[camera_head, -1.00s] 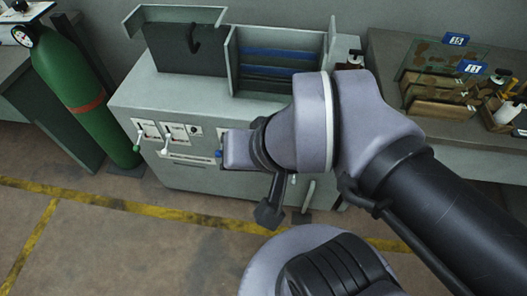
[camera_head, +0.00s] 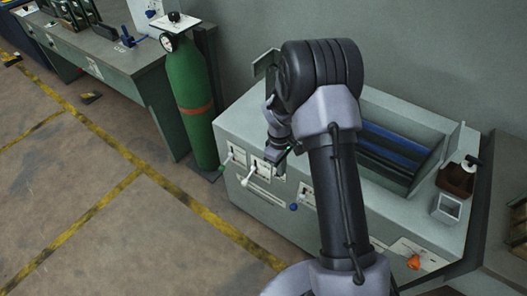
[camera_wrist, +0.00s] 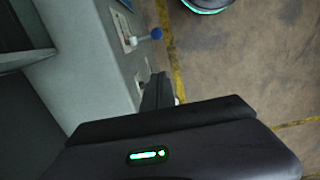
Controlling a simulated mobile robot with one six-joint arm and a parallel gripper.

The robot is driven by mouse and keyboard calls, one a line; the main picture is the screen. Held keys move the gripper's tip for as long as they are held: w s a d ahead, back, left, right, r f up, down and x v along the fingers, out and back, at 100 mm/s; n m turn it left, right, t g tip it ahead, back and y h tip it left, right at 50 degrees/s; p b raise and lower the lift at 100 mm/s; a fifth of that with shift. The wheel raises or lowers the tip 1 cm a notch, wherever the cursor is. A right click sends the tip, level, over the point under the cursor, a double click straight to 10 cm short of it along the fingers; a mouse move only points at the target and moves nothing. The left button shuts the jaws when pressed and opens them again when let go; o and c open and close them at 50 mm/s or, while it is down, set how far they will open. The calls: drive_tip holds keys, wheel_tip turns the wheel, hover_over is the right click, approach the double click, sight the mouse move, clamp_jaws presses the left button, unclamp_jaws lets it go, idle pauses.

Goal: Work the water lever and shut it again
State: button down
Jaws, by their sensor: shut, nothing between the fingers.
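The grey machine (camera_head: 300,228) has a row of levers on its front: a green-tipped lever (camera_head: 228,160), a white-tipped lever (camera_head: 247,180), a blue-knobbed lever (camera_head: 293,207) and an orange knob (camera_head: 413,262). The panel labels are too small to read, so I cannot tell which is the water lever. My gripper (camera_head: 273,164) is shut and empty, close to the white-tipped lever's panel; I cannot tell if it touches. In the wrist view the blue knob (camera_wrist: 155,34) sticks out, and my dark fingers (camera_wrist: 158,93) partly hide another lever panel.
A green gas cylinder (camera_head: 192,95) stands left of the machine beside a workbench (camera_head: 125,62). A trough with blue bars (camera_head: 395,145) is on the machine top, right of my arm. The floor in front is clear, with yellow lines.

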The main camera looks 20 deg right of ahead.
drive_tip(key=b, duration=0.4)
approach(294, 207)
drive_tip(key=w+a+f, duration=0.3)
drive_tip(key=w+f, duration=0.1)
drive_tip(key=f, duration=0.1)
drive_tip(key=shift+s+d+f+n, duration=0.4)
drive_tip(key=shift+s+d+f, duration=0.6)
drive_tip(key=shift+s+d, duration=0.1)
drive_tip(key=shift+s+a+f+b, duration=0.2)
drive_tip(key=shift+a+f+b, duration=0.15)
drive_tip(key=shift+f+b, duration=0.1)
drive_tip(key=shift+s+a+f+b, duration=0.25)
drive_tip(key=shift+f+b, duration=0.25)
drive_tip(key=shift+f, duration=0.3)
drive_tip(key=shift+s+a+f+b, duration=0.2)
drive_tip(key=shift+f+b, duration=0.25)
drive_tip(key=shift+f, duration=0.35)
drive_tip(key=shift+s+a+f+b, duration=0.15)
drive_tip(key=shift+a+f+b, duration=0.15)
drive_tip(key=shift+f+b, duration=0.35)
drive_tip(key=shift+f, duration=0.2)
drive_tip(key=shift+r, duration=0.1)
